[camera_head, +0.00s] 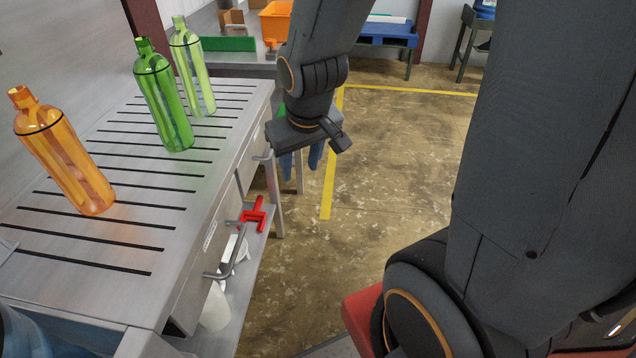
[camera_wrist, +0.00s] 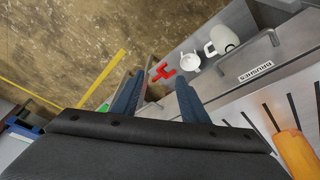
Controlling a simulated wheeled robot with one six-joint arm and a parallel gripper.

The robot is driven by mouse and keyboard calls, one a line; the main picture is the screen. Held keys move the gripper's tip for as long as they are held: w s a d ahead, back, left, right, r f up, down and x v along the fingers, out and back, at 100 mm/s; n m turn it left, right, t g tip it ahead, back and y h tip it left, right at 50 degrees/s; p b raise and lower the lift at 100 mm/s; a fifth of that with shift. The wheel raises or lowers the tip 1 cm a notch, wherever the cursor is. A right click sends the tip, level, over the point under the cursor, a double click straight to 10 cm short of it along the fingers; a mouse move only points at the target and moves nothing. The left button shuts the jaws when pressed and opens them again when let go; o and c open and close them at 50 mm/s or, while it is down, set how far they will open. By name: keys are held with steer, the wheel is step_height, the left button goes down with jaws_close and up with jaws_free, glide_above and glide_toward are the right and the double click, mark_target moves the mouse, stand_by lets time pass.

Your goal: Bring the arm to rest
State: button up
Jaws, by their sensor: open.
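My arm reaches forward from the right in the head view. My gripper (camera_head: 301,160) hangs beyond the right edge of the slotted metal counter (camera_head: 120,232), pointing down. In the wrist view, the two blue fingers of my gripper (camera_wrist: 157,97) stand apart with nothing between them. An orange bottle (camera_head: 65,152), a green bottle (camera_head: 163,97) and a pale green bottle (camera_head: 192,68) stand upright on the counter, left of my gripper and apart from it. The orange bottle also shows at the lower right of the wrist view (camera_wrist: 298,152).
A drawer handle (camera_head: 222,264) sticks out from the counter's front. A red object (camera_head: 255,214) and white vessels (camera_head: 215,306) sit on a low shelf there. An orange bin (camera_head: 276,22) and a blue pallet-like table (camera_head: 385,32) stand behind. The floor (camera_head: 400,150) to the right is open.

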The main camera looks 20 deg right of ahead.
steer(key=s+d+m+g, duration=0.1)
steer(key=s+g, duration=0.1)
steer(key=s, duration=0.4)
steer(key=shift+s+d+f+g, duration=0.2)
steer(key=shift+f+g, duration=0.1)
steer(key=shift+g, duration=0.1)
